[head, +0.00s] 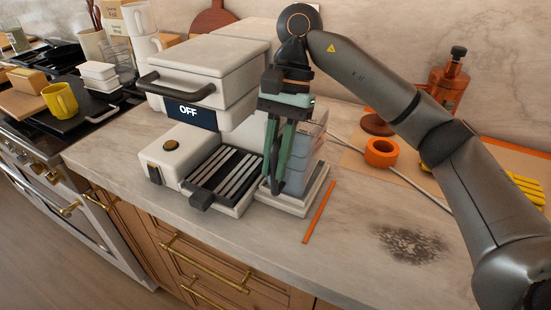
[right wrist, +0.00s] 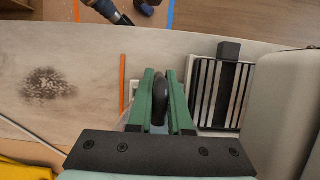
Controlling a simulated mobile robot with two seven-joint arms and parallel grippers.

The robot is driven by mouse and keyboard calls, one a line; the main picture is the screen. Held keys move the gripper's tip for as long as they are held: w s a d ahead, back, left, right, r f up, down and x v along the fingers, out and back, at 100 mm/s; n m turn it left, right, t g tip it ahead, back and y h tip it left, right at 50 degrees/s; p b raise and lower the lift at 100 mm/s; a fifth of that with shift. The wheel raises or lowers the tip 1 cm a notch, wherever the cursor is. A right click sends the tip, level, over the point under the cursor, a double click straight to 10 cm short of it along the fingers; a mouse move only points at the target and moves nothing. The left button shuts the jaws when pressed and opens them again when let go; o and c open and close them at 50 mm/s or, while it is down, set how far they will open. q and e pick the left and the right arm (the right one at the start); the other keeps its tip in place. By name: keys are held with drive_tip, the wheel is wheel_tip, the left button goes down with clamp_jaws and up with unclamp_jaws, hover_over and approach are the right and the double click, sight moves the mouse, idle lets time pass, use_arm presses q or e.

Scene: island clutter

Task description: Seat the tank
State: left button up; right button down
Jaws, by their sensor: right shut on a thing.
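The clear tank (head: 299,170), with bluish see-through walls, is upright at the right side of the white coffee machine (head: 218,62). It is over the machine's white side base (head: 318,200); I cannot tell whether its bottom touches the base. My right gripper (head: 279,182) points down, its green fingers shut on the tank's dark handle (right wrist: 159,98). The fingers hide part of the tank in the head view. In the right wrist view the gripper (right wrist: 161,92) covers most of the tank. The machine's display (head: 189,112) reads OFF. My left gripper is not in view.
The slatted drip tray (head: 222,178) is close left of the tank. An orange strip (head: 319,212) lies on the counter to its right, near a dark speckled patch (head: 410,244). The front right counter is otherwise clear.

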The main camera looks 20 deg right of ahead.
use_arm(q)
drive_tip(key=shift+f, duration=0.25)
use_arm(e)
drive_tip(key=shift+f, duration=0.25)
drive_tip(key=c, duration=0.8)
unclamp_jaws()
drive_tip(key=shift+o, duration=0.2)
drive_tip(key=shift+f, duration=0.1)
drive_tip(key=shift+r, duration=0.45)
use_arm(q)
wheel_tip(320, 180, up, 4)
drive_tip(key=p, duration=0.4)
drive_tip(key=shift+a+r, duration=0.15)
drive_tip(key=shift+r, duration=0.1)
use_arm(e)
drive_tip(key=v, duration=1.2)
